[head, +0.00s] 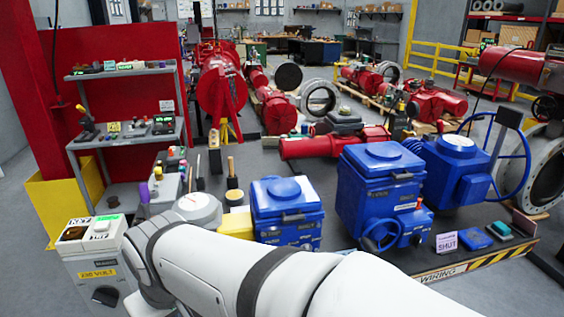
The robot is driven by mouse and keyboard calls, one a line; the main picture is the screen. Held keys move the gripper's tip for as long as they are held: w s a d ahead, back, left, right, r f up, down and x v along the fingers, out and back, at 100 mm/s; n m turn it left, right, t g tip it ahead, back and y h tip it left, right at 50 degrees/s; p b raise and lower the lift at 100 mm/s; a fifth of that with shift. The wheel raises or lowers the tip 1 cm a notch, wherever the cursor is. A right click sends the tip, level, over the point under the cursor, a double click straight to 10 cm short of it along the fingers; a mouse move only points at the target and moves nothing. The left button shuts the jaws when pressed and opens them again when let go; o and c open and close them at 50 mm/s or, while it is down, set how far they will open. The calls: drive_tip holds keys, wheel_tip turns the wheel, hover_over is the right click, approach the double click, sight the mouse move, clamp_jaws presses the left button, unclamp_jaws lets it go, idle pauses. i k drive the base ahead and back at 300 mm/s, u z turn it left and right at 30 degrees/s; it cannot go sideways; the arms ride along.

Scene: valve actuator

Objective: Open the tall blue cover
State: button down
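The taller blue box (352,205) stands on the bench right of centre. Its blue cover (383,162) sits on top with a round raised cap, and it looks shut. A dark latch or handle shows on the cover's front, and a blue handwheel (382,235) is low on the box's front. A shorter blue box (287,212) with a similar lid and dark front handle stands to its left. My white arm crosses the lower left and middle, in front of the bench. My gripper is not visible, so its opening and any contents are hidden.
A blue actuator (456,170) with a large handwheel stands to the right. A "SHUT" sign (447,243) and small blue and green items lie on the bench's front right. A 230 volt box (97,268) stands at the left, beside grey shelves (125,140). Red pipework lies behind.

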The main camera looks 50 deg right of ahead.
sight(376, 162)
drive_tip(key=z, duration=1.85)
drive_tip(key=k, duration=0.75)
drive_tip(key=z, duration=0.5)
drive_tip(key=i, duration=1)
drive_tip(key=z, duration=0.05)
